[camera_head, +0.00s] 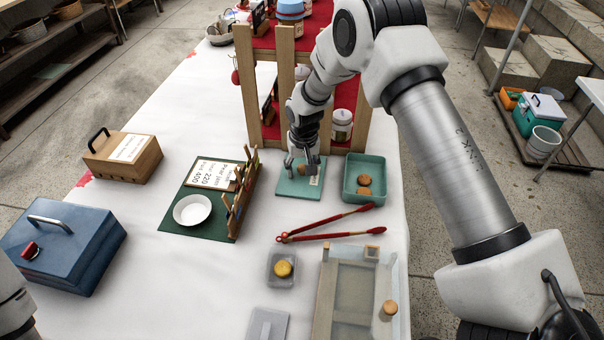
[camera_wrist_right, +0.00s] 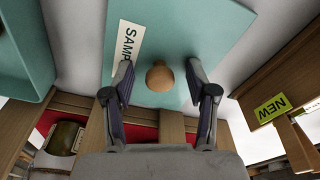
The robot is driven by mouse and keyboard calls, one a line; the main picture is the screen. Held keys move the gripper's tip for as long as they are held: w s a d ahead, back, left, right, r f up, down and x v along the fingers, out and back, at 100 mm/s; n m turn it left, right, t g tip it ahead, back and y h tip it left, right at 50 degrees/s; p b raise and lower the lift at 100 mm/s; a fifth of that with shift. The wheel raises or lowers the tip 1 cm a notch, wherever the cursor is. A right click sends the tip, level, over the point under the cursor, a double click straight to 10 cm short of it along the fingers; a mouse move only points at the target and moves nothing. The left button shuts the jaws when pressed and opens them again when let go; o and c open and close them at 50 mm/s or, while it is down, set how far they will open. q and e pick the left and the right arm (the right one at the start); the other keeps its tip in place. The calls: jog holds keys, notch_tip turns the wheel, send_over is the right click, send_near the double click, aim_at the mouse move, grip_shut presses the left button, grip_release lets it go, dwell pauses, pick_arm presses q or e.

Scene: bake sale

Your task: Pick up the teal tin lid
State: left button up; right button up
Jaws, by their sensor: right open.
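The teal tin lid (camera_head: 288,189) lies flat on the white table, left of the teal tin (camera_head: 378,162). The lid also fills the upper middle of the right wrist view (camera_wrist_right: 205,30), with a white label partly reading "SAMP". A round brown knob-like piece (camera_wrist_right: 160,77) stands on it. My right gripper (camera_head: 301,163) is low over the lid's far part. In the wrist view its open fingers (camera_wrist_right: 159,78) lie on both sides of the brown piece, with a gap each side. My left gripper is out of view.
A wooden frame (camera_head: 246,90) stands just behind the lid. Red-handled tongs (camera_head: 325,229) lie in front. A wooden rack (camera_head: 240,198) on a green mat (camera_head: 198,222) stands left. The teal tin holds brown cookies (camera_head: 364,186).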

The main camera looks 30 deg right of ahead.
jog(key=shift+s, duration=0.1)
grip_shut()
jog(key=shift+r, duration=0.1)
